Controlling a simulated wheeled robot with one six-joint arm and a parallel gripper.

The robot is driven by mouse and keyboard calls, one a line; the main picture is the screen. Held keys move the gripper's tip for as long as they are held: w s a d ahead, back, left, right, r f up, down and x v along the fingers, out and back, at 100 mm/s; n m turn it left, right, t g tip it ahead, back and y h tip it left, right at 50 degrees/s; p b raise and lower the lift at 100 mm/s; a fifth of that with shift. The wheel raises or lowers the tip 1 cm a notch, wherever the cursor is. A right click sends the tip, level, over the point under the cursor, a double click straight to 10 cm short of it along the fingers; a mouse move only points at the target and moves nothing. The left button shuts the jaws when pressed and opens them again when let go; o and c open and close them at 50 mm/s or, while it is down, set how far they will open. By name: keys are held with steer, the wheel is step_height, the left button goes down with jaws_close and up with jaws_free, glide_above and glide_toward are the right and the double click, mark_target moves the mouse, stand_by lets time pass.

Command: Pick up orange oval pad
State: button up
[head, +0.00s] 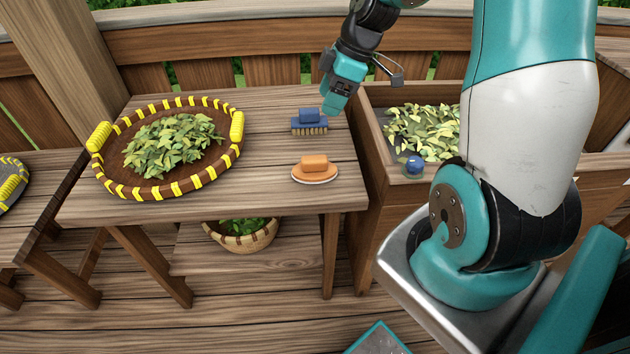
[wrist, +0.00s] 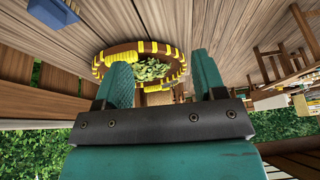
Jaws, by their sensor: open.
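The orange oval pad (head: 315,172) lies on the wooden table near its front right edge, with an orange block-shaped grip on top of a pale-rimmed oval base. My gripper (head: 335,106) is above the back right of the table, behind the pad and apart from it, close to the blue brush. In the wrist view my gripper (wrist: 165,85) shows two teal fingers spread apart with nothing between them. The pad cannot be made out for certain in the wrist view.
A blue brush (head: 309,125) stands behind the pad. A round yellow-wrapped tray (head: 160,186) of leaves fills the table's left. A wooden bin (head: 385,97) of leaves is at right, with a blue knob-like object (head: 414,166) on its edge. A basket (head: 240,240) sits below.

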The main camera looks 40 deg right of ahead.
steer(key=d+f, duration=0.3)
steer(key=d, duration=0.1)
steer(key=p, duration=0.1)
glide_toward(315, 157)
steer(key=x, duration=0.5)
steer(key=shift+a, duration=0.15)
steer(key=shift+p+x, duration=0.7)
steer(key=shift+x, duration=2.15)
jaws_close()
